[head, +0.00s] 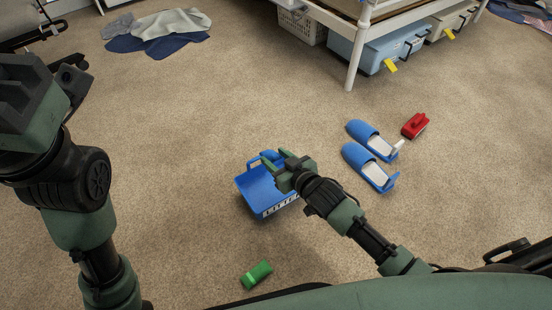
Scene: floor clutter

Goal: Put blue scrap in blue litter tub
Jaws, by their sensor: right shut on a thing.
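The blue litter tub (249,190) stands on the carpet near the middle of the head view, with a white LITTER label on its front side. My right gripper (274,160) is over the back right part of the tub and hides some of it. It is shut on a blue thing, which looks like the blue scrap (277,153). Only a bit of it shows between the fingers, and it is hard to tell from the tub's own blue. My left arm fills the left side; its fingers do not show.
Blue slippers (368,168) and a red brush-like object (414,125) lie right of the tub. Cloths (160,32) lie at the back left. A white-legged bed frame (357,50) stands over storage boxes (375,50). Carpet left of the tub is clear.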

